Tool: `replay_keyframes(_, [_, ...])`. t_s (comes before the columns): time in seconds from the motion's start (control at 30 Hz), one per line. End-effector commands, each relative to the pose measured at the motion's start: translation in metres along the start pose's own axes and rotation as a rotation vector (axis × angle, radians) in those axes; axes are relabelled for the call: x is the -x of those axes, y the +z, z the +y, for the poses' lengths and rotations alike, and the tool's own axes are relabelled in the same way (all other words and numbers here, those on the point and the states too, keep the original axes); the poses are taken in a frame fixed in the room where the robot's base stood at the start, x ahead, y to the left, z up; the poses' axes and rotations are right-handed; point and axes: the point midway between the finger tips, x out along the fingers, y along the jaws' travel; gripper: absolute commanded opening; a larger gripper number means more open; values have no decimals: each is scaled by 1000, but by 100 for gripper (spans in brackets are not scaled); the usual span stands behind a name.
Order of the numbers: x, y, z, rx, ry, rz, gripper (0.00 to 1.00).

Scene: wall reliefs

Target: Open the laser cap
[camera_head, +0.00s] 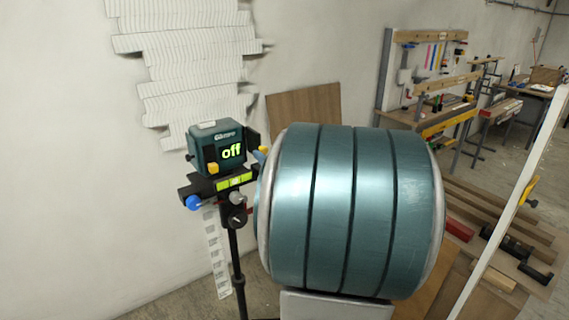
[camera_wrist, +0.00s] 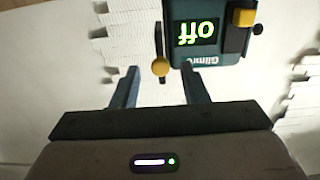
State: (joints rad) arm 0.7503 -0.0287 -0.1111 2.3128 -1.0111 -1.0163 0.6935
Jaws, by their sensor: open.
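The laser unit (camera_head: 207,150) is a dark teal box on a black tripod, its green display reading "off". It also shows upside down in the wrist view (camera_wrist: 222,48). A dark thin plate with a round yellow knob (camera_wrist: 160,67), apparently the cap, is beside the display; the plate stands at the unit's right side in the head view (camera_head: 252,142). A yellow slider (camera_wrist: 243,18) is on the unit's other side. My gripper (camera_wrist: 160,68) is open and empty. The knob appears between the fingertips; contact is not visible. In the head view my arm hides most of the gripper.
The tripod head has a blue knob (camera_head: 194,202) and a yellow-green level (camera_head: 235,181). A pale wall with white ribbed panels (camera_head: 190,60) stands close behind. Workbenches (camera_head: 440,120) are at the far right. A white post (camera_head: 515,205) stands at the right.

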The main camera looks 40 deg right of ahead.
Motion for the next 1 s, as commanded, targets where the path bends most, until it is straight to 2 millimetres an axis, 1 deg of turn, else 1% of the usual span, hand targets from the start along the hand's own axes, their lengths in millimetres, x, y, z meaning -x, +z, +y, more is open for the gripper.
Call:
replay_keyframes(0.17, [32, 0, 1, 2, 4, 3, 40])
replay_keyframes(0.4, [88, 0, 0, 2, 5, 4, 40])
replay_keyframes(0.5, [106, 0, 0, 1, 3, 4, 40])
replay_keyframes(0.6, [120, 0, 0, 1, 3, 3, 40])
replay_keyframes(0.77, [130, 0, 0, 1, 1, 2, 40])
replay_keyframes(1.0, [131, 0, 0, 0, 0, 1, 40])
